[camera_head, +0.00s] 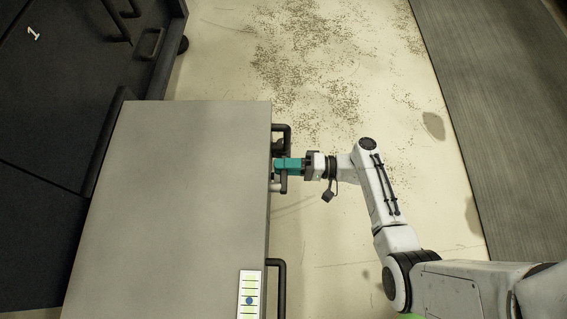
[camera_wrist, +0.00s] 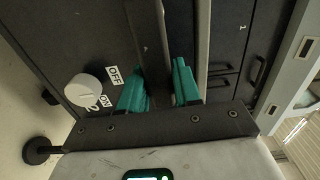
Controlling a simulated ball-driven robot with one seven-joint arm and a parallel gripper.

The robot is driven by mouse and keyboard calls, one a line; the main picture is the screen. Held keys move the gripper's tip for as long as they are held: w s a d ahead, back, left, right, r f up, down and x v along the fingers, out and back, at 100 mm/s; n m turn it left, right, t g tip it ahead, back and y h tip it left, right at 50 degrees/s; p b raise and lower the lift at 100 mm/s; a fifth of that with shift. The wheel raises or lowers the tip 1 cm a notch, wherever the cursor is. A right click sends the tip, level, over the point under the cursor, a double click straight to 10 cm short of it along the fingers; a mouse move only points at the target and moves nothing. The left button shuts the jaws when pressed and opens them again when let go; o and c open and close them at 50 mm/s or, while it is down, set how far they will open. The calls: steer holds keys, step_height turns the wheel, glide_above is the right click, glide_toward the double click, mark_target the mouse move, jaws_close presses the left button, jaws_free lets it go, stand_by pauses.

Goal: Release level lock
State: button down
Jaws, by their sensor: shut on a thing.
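My gripper (camera_head: 283,165) has teal fingers and reaches in from the right to the right side of a grey-topped cabinet (camera_head: 190,190). It is shut on a black handle (camera_head: 289,134) on that side. In the wrist view my gripper (camera_wrist: 160,90) has the dark handle bar (camera_wrist: 160,35) between its fingers. A round white knob (camera_wrist: 83,90) with OFF and ON labels shows on the dark panel at left. A level strip (camera_head: 249,296) with a blue dot lies on the cabinet top's front right corner. No part is clearly marked as the level lock.
A second black handle (camera_head: 281,285) sits lower on the cabinet's right side. Dark cabinets (camera_head: 60,130) with handles stand at the left. The pale, speckled floor (camera_head: 340,80) to the right is open, up to a dark grey surface (camera_head: 500,110) at the far right.

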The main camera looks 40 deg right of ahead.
steer(key=c, duration=0.9)
jaws_free()
steer(key=p+v, duration=0.1)
steer(key=v, duration=1)
